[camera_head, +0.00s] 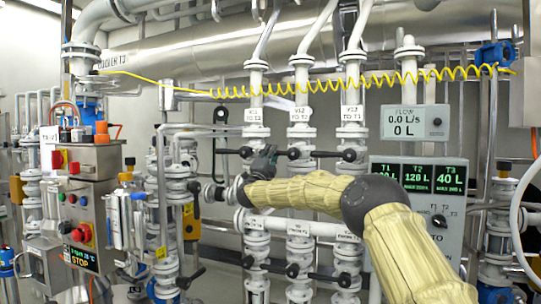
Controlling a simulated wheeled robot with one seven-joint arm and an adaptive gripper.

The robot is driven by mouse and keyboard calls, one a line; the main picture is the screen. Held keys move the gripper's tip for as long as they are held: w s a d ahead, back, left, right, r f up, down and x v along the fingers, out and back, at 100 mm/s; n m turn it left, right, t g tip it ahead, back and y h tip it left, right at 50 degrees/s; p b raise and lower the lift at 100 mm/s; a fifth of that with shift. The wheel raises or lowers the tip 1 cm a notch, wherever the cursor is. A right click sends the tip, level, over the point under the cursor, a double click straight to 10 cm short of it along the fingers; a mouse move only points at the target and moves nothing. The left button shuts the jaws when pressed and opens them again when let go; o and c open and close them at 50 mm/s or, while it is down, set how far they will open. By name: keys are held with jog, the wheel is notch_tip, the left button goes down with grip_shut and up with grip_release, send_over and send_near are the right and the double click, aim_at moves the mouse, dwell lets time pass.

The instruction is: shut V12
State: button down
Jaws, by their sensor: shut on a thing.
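The valve V12 (294,153) is on the middle of three upright white pipes, under a small label that appears to read V12 (300,115). Its dark lever points left, roughly level and across the pipe. My gripper (266,157) is at the lever's left end, between the left and middle pipes, and is shut on it. The fingertips are small and dark here, so the exact grip is hard to see. My arm comes from the lower right, passing in front of the pipes below the lever. A flow display (405,122) reads 0.0 L/s and 0 L.
Similar dark levers sit on the left pipe (247,152) and right pipe (349,155), with more valves (292,270) below. A tank-level panel (425,174) is at right, partly behind my arm. A yellow coiled hose (330,88) crosses above. A control box (85,220) stands at left.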

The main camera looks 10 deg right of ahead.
jog(key=c, duration=1.3)
grip_release()
jog(key=shift+d, duration=0.1)
jog(key=shift+s+a+f, duration=0.4)
jog(key=v, duration=1)
jog(key=shift+s, duration=0.3)
jog(key=shift+a+f, duration=0.15)
jog(key=shift+f, duration=0.05)
